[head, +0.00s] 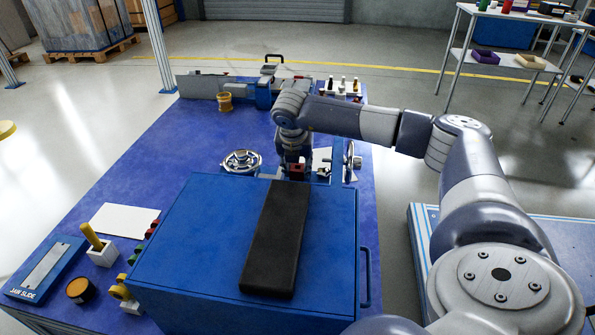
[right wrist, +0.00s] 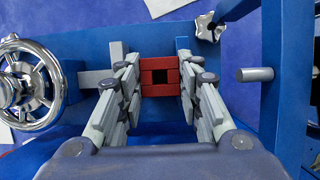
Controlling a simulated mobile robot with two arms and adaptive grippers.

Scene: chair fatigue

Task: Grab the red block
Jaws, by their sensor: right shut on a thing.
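The red block (right wrist: 146,90) is a small red piece with a dark square hole, seen in the right wrist view. My right gripper (right wrist: 160,82) has its two grey fingers closed against its left and right sides. In the head view, my right gripper (head: 296,166) points down behind the far edge of the blue box, and only a little red shows by its fingers. Blue parts lie just below and around the block; I cannot tell whether it touches them. My left gripper is not in view.
A large blue box (head: 190,240) with a black pad (head: 275,240) on top stands in front of my right gripper. A chrome handwheel (right wrist: 32,85) is to the left, and a blue upright frame (right wrist: 285,80) with a grey pin (right wrist: 255,74) is to the right.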

